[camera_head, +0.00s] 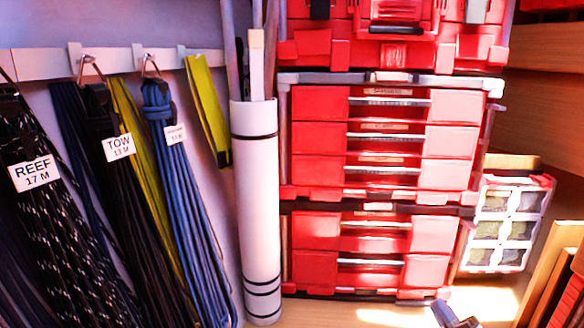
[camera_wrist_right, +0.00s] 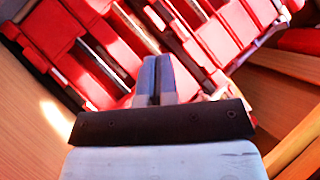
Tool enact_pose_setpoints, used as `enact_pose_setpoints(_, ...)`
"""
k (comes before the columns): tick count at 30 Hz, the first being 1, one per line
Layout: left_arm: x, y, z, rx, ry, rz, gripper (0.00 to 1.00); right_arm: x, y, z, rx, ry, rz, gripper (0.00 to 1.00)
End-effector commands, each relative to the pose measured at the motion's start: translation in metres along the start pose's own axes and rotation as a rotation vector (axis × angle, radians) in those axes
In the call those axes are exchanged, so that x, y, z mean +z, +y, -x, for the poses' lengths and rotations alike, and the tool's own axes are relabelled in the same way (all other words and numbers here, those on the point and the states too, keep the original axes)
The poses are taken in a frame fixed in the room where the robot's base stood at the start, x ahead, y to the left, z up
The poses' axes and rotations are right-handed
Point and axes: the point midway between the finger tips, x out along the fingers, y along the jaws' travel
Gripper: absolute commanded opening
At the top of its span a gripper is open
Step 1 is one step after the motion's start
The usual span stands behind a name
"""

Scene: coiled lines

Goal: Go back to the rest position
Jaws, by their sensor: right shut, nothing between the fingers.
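My right gripper (camera_head: 457,318) shows at the bottom edge of the head view, right of the middle, below the red drawer boxes. Only its end is in the picture. In the right wrist view the right gripper (camera_wrist_right: 152,80) has its two grey fingers together, with nothing between them. It points toward the red boxes and appears apart from them. My left gripper is not in either view. Coiled lines hang from hooks at the left of the head view: a black line tagged REEF (camera_head: 75,235), a black line tagged TOW (camera_head: 135,215) and a blue line (camera_head: 190,205).
Stacked red drawer boxes (camera_head: 335,192) fill the middle. A white roll (camera_head: 258,200) with dark bands stands left of them. A small clear-fronted organizer (camera_head: 517,206) leans at the right. Wooden boards (camera_head: 548,272) stand at the lower right. Sunlit floor (camera_head: 390,316) is clear in front of the boxes.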

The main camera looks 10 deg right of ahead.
Motion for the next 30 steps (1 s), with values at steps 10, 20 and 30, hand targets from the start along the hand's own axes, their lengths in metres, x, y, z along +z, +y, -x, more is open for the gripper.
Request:
enact_pose_setpoints(10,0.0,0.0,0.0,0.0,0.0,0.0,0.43,0.165,0.054,0.023,0.287,-0.26,0.866,0.0)
enact_pose_setpoints(20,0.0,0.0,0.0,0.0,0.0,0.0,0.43,0.275,0.052,0.056,0.306,-0.591,1.518,0.0)
enact_pose_setpoints(30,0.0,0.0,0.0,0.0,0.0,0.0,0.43,0.328,0.038,0.061,0.253,-0.692,1.783,0.0)
